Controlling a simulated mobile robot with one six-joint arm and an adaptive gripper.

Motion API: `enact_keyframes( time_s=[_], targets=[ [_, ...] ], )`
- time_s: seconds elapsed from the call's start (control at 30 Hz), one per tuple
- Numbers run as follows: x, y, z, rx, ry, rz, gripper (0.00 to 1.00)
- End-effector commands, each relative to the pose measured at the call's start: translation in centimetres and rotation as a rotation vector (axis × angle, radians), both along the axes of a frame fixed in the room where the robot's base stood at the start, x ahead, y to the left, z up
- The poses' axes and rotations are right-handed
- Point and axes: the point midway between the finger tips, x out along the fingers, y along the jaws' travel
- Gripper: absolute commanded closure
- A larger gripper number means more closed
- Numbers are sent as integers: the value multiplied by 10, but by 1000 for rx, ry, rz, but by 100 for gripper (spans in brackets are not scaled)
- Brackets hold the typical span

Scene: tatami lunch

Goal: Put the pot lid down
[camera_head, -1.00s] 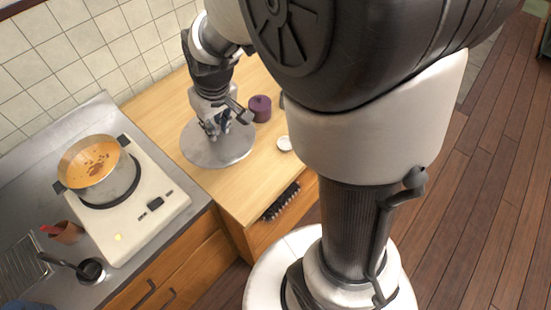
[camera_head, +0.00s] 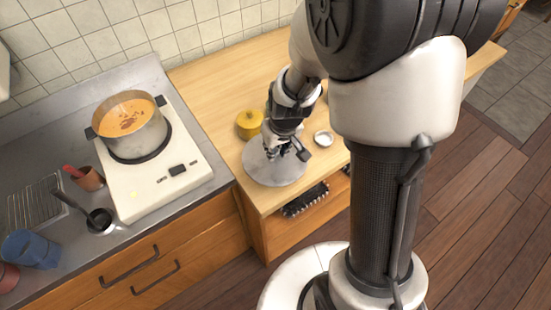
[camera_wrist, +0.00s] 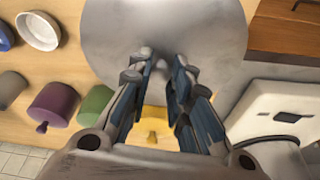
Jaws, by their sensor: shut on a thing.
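The pot lid (camera_head: 262,174) is a round grey metal disc over the light wooden counter, near its front edge. My gripper (camera_head: 285,153) is above the lid and shut on its middle. In the wrist view, the lid (camera_wrist: 200,25) fills the top centre, with the fingers of my gripper (camera_wrist: 157,72) closed around its knob, which they mostly hide. I cannot tell whether the lid touches the counter. The pot (camera_head: 130,130), with orange soup, stands uncovered on the white cooker to the left.
A yellow canister (camera_head: 249,124) stands just behind the lid. A white dish (camera_head: 323,138) is to its right. In the wrist view, a purple jar (camera_wrist: 53,103) and a green jar (camera_wrist: 95,103) stand to the left. A black brush-like item (camera_head: 305,199) lies below the counter's front edge.

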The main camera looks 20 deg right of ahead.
Motion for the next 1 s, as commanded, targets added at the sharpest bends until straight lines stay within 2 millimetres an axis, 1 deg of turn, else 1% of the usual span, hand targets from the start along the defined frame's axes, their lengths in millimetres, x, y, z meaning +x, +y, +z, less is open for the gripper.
enact_keyframes(
  time_s=[0.17,0.3,0.4,0.67,0.8,0.83,1.0],
  targets=[
    [0,0,-13,1,0,-2,100],
    [0,0,-36,1,2,-2,100],
    [0,0,-48,0,1,-1,100],
    [0,0,-46,0,-1,-1,100],
    [0,0,-51,0,-1,-1,100],
    [0,0,-50,0,0,-1,79],
    [0,0,-49,0,0,-1,68]
  ],
)
